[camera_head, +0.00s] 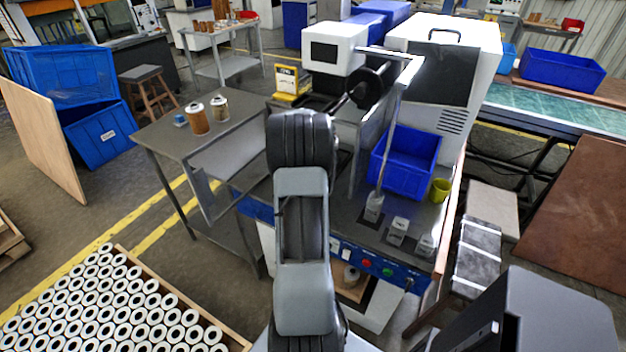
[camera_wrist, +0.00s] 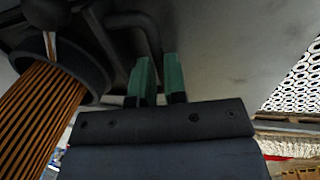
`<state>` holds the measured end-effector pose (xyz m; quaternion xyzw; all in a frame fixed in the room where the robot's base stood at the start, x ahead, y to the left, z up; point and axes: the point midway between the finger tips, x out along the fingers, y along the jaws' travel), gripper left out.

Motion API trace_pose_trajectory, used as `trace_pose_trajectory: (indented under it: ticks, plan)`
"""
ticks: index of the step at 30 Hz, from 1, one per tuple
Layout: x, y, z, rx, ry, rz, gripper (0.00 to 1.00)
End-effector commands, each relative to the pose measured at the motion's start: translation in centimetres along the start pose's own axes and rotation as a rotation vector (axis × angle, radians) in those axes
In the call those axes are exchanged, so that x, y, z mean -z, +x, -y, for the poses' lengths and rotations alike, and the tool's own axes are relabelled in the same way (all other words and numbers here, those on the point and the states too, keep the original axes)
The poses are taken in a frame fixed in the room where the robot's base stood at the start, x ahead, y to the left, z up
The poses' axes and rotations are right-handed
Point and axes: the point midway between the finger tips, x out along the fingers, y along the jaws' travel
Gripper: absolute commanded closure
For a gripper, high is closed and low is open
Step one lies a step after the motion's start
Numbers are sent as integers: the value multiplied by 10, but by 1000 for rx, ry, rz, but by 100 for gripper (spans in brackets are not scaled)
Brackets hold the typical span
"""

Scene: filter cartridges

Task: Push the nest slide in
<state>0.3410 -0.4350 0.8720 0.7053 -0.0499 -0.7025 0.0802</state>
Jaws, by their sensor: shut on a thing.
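In the wrist view my gripper (camera_wrist: 160,78) has its two green fingers close together around the end of a dark bent bar, which looks like the nest slide's handle (camera_wrist: 130,20). To the left, a pleated orange-brown filter cartridge (camera_wrist: 38,115) sits in a dark round cup (camera_wrist: 92,72) beside the handle. In the head view my arm hides the gripper and most of the slide. How far out the slide stands cannot be told.
A blue bin (camera_head: 405,160), a yellow-green cup (camera_head: 440,189) and several small grey blocks (camera_head: 397,230) stand on the machine's top. A grey table (camera_head: 175,140) with two cartridges is at left. A crate of white-ringed cartridges (camera_head: 235,335) lies at lower left.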

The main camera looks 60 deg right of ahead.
Motion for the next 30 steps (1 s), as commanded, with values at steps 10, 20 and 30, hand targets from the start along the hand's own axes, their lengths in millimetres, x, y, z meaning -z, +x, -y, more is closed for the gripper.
trace_pose_trajectory:
  ticks: [10,20,30]
  plan:
    - [8,0,2,4,-17,-2,100]
    - [7,0,0,5,-14,-1,62]
    - [7,1,1,5,-13,-1,62]
